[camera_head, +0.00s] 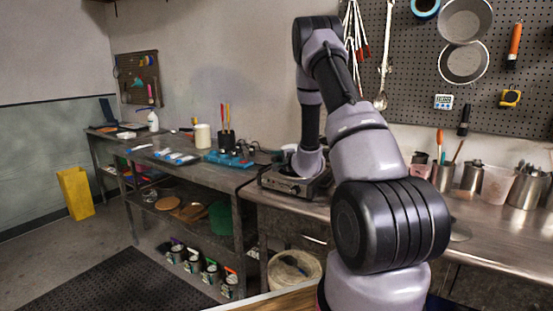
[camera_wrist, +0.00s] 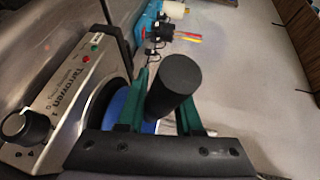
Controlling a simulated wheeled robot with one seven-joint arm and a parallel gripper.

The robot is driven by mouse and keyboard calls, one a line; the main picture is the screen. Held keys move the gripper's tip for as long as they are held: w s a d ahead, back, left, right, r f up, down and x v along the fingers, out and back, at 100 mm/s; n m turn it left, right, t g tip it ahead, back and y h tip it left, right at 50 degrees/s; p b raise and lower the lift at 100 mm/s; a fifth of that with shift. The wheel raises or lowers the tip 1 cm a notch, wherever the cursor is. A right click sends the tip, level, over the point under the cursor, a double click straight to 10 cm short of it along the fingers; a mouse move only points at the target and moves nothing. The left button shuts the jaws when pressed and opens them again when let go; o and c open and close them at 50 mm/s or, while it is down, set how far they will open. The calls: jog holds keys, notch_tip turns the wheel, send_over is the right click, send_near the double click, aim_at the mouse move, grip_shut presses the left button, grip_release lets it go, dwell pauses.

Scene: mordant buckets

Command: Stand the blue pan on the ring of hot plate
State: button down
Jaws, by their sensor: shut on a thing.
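The hot plate (camera_head: 283,182) is a silver box on the metal bench, below the end of my arm. In the wrist view the hot plate (camera_wrist: 60,92) shows its labelled front, a black knob and a dark round ring. The blue pan (camera_wrist: 117,108) shows partly there, over or at the ring, mostly hidden behind my fingers. My gripper (camera_wrist: 163,92) has green fingers shut on a thick black handle (camera_wrist: 176,82), which appears to be the pan's. I cannot tell whether the pan touches the ring. In the head view my arm hides the gripper and most of the pan.
A blue-green tool (camera_head: 228,159) and a dark cup (camera_head: 226,138) with sticks stand on the bench to the left. Metal containers (camera_head: 471,176) line the bench on the right. A bucket (camera_head: 293,268) stands below. A pegboard (camera_head: 420,60) with hanging tools covers the wall behind.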

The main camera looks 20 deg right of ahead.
dwell(0.5)
jog(key=c, duration=0.5)
grip_release()
jog(key=v, duration=1)
jog(key=shift+s, duration=0.4)
jog(key=shift+d+f, duration=0.1)
jog(key=shift+f, duration=0.05)
